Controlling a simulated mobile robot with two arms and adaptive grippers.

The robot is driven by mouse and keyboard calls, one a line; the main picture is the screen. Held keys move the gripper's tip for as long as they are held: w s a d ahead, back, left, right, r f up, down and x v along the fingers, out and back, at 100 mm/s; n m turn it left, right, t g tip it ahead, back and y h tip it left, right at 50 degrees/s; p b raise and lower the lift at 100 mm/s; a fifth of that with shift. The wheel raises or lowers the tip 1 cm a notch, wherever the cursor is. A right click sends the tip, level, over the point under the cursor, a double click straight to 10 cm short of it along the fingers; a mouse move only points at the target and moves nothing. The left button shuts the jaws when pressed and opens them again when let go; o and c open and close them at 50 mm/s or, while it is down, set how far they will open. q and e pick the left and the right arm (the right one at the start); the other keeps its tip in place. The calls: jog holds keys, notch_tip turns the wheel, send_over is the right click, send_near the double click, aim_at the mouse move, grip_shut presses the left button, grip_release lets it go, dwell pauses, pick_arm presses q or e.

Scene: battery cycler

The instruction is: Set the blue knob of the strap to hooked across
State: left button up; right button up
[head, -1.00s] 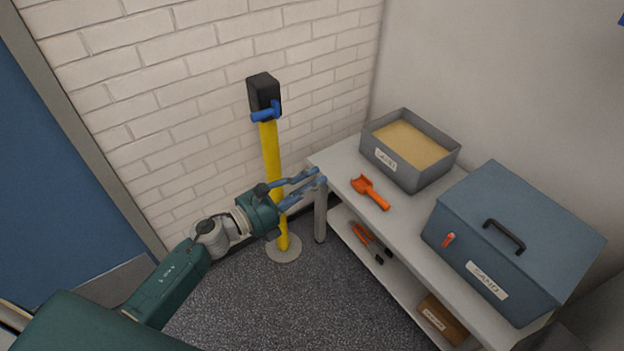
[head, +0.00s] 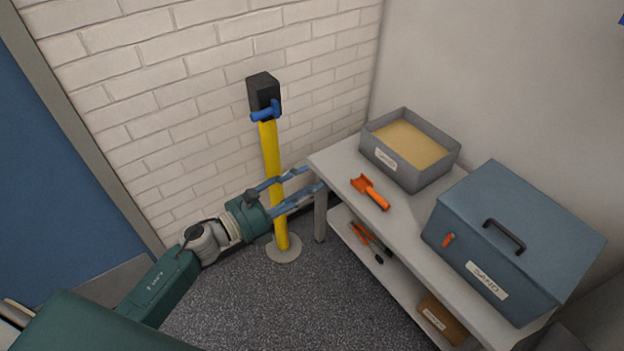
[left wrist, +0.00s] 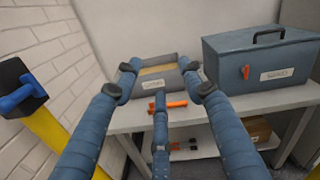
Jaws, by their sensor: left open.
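The blue knob (head: 265,111) sits on the front of a black box (head: 263,90) at the top of a yellow post (head: 271,165). The post stands upright on a round grey base by the brick wall. The knob also shows at the far left of the left wrist view (left wrist: 22,98). I see no strap stretched out from the box. My left gripper (head: 314,178) is open and empty, well below the knob. Its fingers pass across the post in the head view and point toward the table corner. My right gripper is not in view.
A grey table (head: 330,160) stands to the right. It bears an open sand tray (head: 436,172), an orange scoop (head: 370,193) and a blue-grey lidded box (head: 515,235). Pliers and a brown box (head: 441,318) lie on its lower shelf. The floor left of the post is free.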

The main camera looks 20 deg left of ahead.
pick_arm(q)
jog(key=v, duration=0.9)
jog(key=shift+s+a, duration=0.15)
jog(key=shift+s, duration=0.15)
